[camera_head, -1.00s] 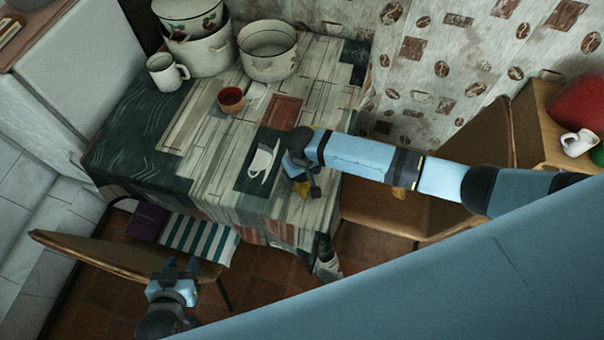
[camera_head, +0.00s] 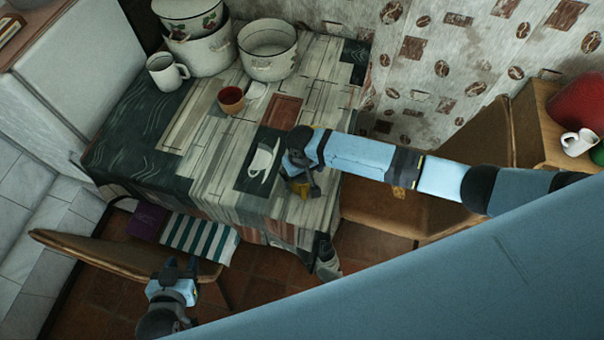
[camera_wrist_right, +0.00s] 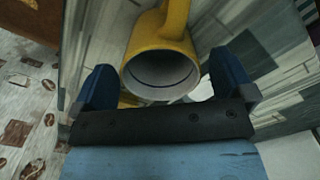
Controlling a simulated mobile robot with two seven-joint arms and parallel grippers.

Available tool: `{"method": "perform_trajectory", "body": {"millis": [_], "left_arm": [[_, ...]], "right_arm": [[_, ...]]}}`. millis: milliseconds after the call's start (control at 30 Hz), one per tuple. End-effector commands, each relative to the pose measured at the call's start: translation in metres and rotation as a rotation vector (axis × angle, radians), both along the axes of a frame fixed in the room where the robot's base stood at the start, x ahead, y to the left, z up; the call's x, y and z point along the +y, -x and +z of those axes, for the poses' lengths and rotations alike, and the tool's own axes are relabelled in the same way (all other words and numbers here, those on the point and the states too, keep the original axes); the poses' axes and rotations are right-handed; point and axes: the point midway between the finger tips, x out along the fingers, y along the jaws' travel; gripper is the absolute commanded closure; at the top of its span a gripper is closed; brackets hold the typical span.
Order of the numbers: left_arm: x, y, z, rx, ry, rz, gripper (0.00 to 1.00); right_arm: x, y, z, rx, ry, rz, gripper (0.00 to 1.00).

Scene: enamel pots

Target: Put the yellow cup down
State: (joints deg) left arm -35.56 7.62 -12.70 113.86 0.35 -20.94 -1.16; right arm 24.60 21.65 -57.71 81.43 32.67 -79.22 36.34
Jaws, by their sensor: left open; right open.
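The yellow cup (camera_wrist_right: 160,60) shows in the right wrist view between the two blue fingers of my right gripper (camera_wrist_right: 165,85). Its round grey mouth faces the camera and its handle points to the top of the picture. The fingers stand apart, with gaps beside the cup. Whether the cup's base rests on the cloth is hidden. My left gripper (camera_head: 178,268) is open and empty, below the table's front edge.
The table (camera_head: 185,160) has a patterned cloth. A small red-brown cup (camera_head: 231,99), a white mug (camera_head: 166,73), a white pot (camera_head: 267,52) and stacked pots (camera_head: 200,53) stand toward its back. Wooden chairs stand at the front (camera_head: 120,255) and right (camera_head: 385,210).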

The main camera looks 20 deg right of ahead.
Motion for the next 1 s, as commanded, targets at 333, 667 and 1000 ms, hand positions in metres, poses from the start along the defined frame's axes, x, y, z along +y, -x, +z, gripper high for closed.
{"method": "perform_trajectory", "body": {"millis": [333,667,1000], "left_arm": [[0.0,0.0,-0.002,0.0,0.001,-0.001,0.57],[-0.001,0.0,-0.003,0.001,0.002,-0.001,0.57],[-0.001,0.0,-0.003,0.0,0.002,-0.001,0.57]], "right_arm": [[0.0,-0.001,0.074,-0.003,-0.002,0.001,0.0],[0.0,0.0,0.108,0.0,0.0,0.001,0.0],[0.038,0.034,0.079,-0.128,-0.223,0.045,0.0]]}}
